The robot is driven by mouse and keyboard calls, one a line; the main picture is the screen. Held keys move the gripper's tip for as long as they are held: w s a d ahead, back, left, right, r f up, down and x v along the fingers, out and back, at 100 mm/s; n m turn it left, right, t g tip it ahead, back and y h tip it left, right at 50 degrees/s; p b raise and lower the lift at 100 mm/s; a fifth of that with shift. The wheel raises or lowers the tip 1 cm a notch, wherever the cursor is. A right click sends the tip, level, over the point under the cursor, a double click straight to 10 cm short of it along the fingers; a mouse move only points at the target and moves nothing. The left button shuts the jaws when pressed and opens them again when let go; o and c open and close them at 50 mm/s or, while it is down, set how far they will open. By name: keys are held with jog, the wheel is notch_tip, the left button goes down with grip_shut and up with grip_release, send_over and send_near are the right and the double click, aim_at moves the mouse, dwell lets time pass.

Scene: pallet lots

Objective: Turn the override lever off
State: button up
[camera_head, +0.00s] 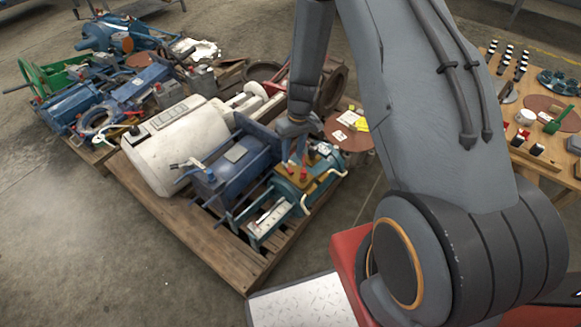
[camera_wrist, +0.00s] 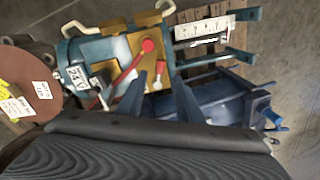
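A teal machine (camera_head: 295,185) with a yellow-brown top plate sits at the front right of a pallet. In the wrist view, a lever with a red arm and round red knob (camera_wrist: 148,46) lies slanted across the machine's plate. A smaller red knob (camera_wrist: 158,75) stands beside it. Which one is the override lever is not marked legibly. My gripper (camera_head: 293,157) hangs just over the machine, pointing down. In the wrist view its two blue fingers (camera_wrist: 160,88) are apart, with the small red knob near the gap between them. Nothing is visibly held. Contact cannot be judged.
A blue machine (camera_head: 235,165) and a white cylinder motor (camera_head: 180,145) crowd the same wooden pallet (camera_head: 215,240). A round brown disc (camera_head: 350,130) with labels lies close behind the teal machine. A workbench (camera_head: 545,165) with small parts stands right. Floor is clear at front left.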

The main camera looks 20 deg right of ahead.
aim_at(290, 169)
jog(key=f, duration=0.6)
jog(key=shift+s+a+f+b, duration=0.1)
jog(key=shift+a+f+b, duration=0.2)
jog(key=shift+a+f, duration=0.1)
jog(key=shift+r, duration=0.1)
jog(key=shift+c, duration=0.5)
grip_shut()
